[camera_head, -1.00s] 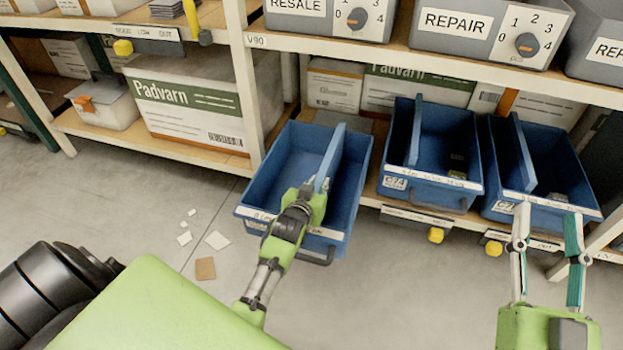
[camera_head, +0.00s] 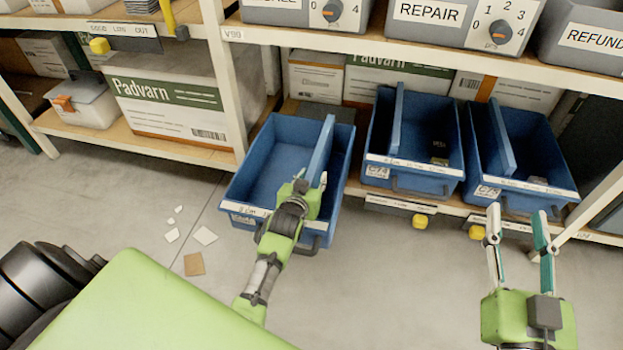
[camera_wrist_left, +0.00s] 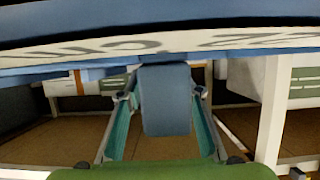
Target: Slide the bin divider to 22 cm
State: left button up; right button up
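A blue bin (camera_head: 258,160) sticks out from the lower shelf, with a flat blue divider (camera_head: 320,150) standing right of its middle. My left gripper (camera_head: 305,185) is at the divider's front end, above the bin's front rim. My right gripper (camera_head: 519,212) is open and empty, in front of the right-hand bin.
Two more blue bins, a middle one (camera_head: 412,178) and a right one (camera_head: 520,192), stand on the shelf with their own dividers. A rack post (camera_head: 230,90) rises behind-left of the pulled-out bin. Cardboard scraps (camera_head: 194,264) lie on the open floor.

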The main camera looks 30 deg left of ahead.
pick_arm(q)
jog(key=v, duration=1.2)
